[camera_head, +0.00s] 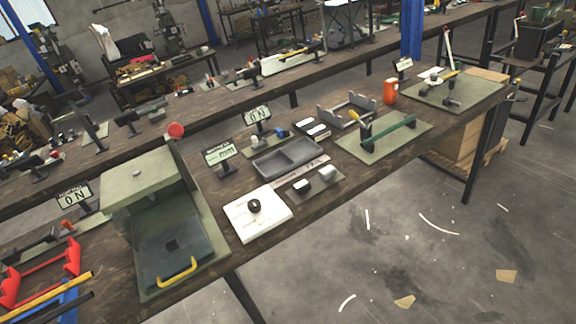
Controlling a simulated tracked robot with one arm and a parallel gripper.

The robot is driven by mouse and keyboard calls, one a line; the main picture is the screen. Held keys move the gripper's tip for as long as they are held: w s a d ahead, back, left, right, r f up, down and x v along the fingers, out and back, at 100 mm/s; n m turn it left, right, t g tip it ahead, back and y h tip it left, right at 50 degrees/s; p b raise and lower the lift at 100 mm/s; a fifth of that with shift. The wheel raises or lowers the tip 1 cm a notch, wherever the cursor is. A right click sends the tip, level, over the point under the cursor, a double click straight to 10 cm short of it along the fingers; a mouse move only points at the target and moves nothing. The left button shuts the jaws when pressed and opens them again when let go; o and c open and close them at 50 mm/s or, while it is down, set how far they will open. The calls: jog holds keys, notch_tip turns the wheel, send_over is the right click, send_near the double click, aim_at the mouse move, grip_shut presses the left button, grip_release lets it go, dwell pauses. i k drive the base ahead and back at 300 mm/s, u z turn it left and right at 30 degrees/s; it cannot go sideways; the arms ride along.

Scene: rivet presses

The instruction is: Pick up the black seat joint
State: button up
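A small round black piece (254,206) sits on a white plate (272,226) near the front edge of the workbench, in the middle of the view. To its right, a small black and white piece (301,186) and a light grey piece (328,172) lie on a dark flat mat (314,184). Further back, more small black and white pieces (310,126) lie behind a grey tray. I cannot tell for certain which of these is the black seat joint. My gripper is not in view.
A green-grey press (150,185) with a yellow handle (177,272) stands left of the white plate. A grey two-part tray (262,172) lies behind the mat. A green lever tool (388,130) and an orange can (390,91) are further right. Open floor lies in front of the bench.

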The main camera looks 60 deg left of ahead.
aim_at(300, 187)
jog(key=u, duration=1.1)
jog(key=i, duration=0.2)
jog(key=u, duration=0.1)
